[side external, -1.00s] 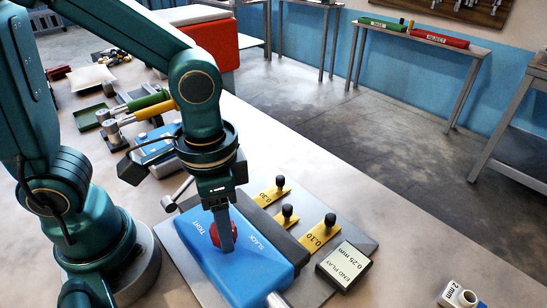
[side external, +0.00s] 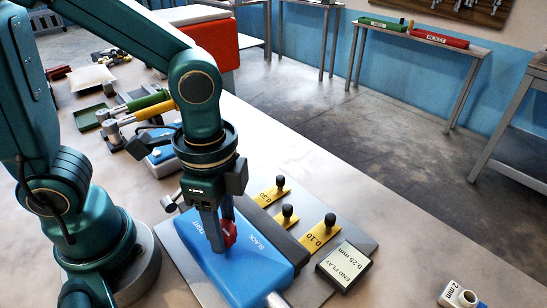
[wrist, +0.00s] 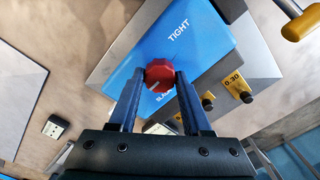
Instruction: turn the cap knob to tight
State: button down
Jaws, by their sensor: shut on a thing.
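The red cap knob (side external: 230,232) stands on top of the blue block (side external: 245,268), which is printed TIGHT and SLACK. My gripper (side external: 222,238) points down over the block and is shut on the knob. In the wrist view the knob (wrist: 159,72) sits between my two fingertips, one on each side. A short pale line on its face points to the lower left in that view. The SLACK print is partly hidden behind the knob and fingers, and TIGHT (wrist: 178,32) shows clear of them.
The block lies on a grey plate with yellow gauge tags (side external: 318,236) bearing black knobs. A display (side external: 344,266) reads END PLAY 0.25 mm. A small white piece marked 2 mm (side external: 458,296) lies front right. Green and yellow handled tools (side external: 150,108) lie behind my arm.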

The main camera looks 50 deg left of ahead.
aim_at(223, 228)
dwell(0.3)
jog(key=shift+c, duration=1.7)
grip_release()
jog(key=shift+r, duration=0.1)
jog(key=shift+r, duration=2.5)
jog(key=a+r+n+t, duration=0.2)
jog(key=a+n+t, duration=0.3)
jog(key=n, duration=0.5)
jog(key=shift+w+a+r+t, duration=0.15)
jog(key=shift+a+r+t, duration=0.2)
jog(key=shift+a, duration=0.7)
